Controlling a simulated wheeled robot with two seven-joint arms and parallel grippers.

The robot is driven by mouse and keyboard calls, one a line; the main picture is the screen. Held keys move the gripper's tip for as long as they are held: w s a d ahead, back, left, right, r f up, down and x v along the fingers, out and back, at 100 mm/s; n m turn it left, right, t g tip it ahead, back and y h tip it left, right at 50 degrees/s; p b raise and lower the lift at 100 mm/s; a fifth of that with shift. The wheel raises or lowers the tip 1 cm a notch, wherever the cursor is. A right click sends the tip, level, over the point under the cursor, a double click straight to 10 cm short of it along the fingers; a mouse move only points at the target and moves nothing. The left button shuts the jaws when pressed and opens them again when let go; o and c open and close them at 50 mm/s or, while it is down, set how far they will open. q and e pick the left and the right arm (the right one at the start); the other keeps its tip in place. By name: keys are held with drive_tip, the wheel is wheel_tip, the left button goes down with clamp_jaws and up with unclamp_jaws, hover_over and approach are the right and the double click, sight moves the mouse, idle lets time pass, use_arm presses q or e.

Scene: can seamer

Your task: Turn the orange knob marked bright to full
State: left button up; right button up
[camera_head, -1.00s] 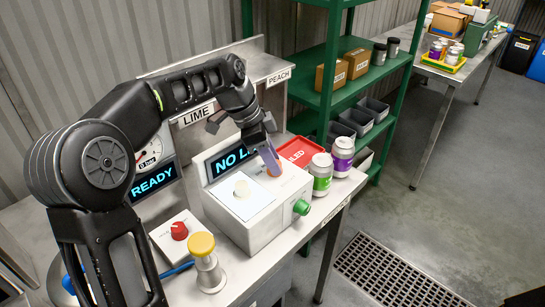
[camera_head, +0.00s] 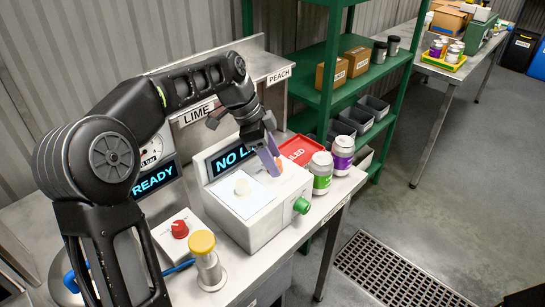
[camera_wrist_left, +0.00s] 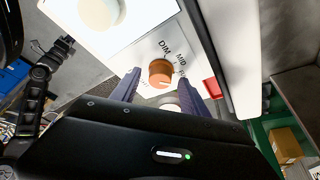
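The orange knob (camera_wrist_left: 160,72) sits on a white panel with the words DIM and MID printed round it; another label is partly hidden. A pale mark on the knob points to the lower right in the left wrist view. In the head view the orange knob (camera_head: 278,166) shows only partly, behind a purple finger. My left gripper (camera_head: 270,163) is over the right part of the white control box (camera_head: 250,225). In the left wrist view its fingers stand either side of the knob, with a gap on each side. A dark arm with a gripper-like end (camera_wrist_left: 65,47) shows at the left there, seemingly my right one, too small to judge.
A large cream button (camera_head: 242,187) is on the same box, and a green knob (camera_head: 301,205) on its side. Cans (camera_head: 321,172) and a red tray (camera_head: 298,150) stand at right. A red knob (camera_head: 179,229) and yellow-topped plunger (camera_head: 202,244) are in front at left.

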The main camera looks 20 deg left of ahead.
use_arm(q)
drive_tip(key=shift+a+r, duration=0.15)
drive_tip(key=shift+r, duration=0.25)
drive_tip(key=p+v, duration=0.1)
drive_tip(key=v, duration=0.6)
idle(0.3)
